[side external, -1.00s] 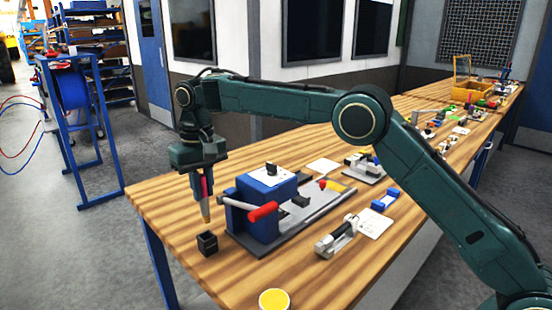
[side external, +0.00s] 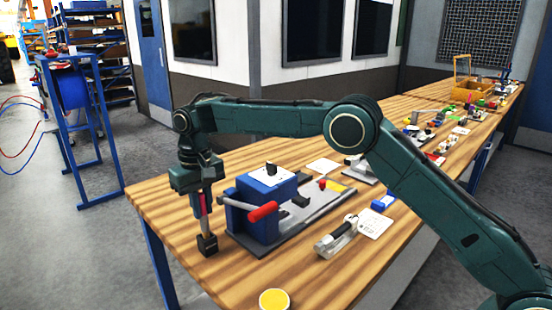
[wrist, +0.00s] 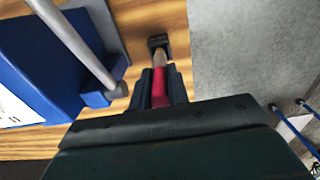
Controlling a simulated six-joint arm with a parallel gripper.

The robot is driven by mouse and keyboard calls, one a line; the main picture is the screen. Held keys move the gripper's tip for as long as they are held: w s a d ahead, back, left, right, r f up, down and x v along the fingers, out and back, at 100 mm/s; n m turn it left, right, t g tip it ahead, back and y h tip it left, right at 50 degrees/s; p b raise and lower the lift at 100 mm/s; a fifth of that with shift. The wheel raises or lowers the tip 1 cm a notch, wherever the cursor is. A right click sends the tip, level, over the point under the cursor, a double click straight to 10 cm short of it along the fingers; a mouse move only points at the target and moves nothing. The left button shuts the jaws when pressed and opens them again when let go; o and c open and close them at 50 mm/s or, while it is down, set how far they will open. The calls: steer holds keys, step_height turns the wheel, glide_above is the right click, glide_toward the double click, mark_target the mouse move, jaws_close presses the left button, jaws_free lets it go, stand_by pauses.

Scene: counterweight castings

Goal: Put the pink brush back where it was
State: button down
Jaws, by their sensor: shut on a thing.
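The pink brush (side external: 203,205) hangs upright in my gripper (side external: 201,199), which is shut on it. In the side view its lower end meets the top of a small black square holder (side external: 208,244) near the table's left edge. In the wrist view the pink handle (wrist: 159,88) sits between the fingers of my gripper (wrist: 159,84), and its pale tip points at the black holder (wrist: 158,41). The tip appears at or just inside the holder's opening; how deep it is I cannot tell.
A blue machine (side external: 262,210) with a grey lever and red grip (side external: 263,211) stands close to the right of the holder. A yellow round lid (side external: 274,300) lies at the front edge.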

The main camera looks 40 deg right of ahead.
mark_target(205, 226)
steer(key=shift+f, duration=2)
steer(key=shift+f, duration=0.15)
steer(key=c, duration=1.3)
jaws_free()
steer(key=shift+c, duration=0.2)
step_height(205, 226, up, 12)
steer(key=shift+r, duration=0.25)
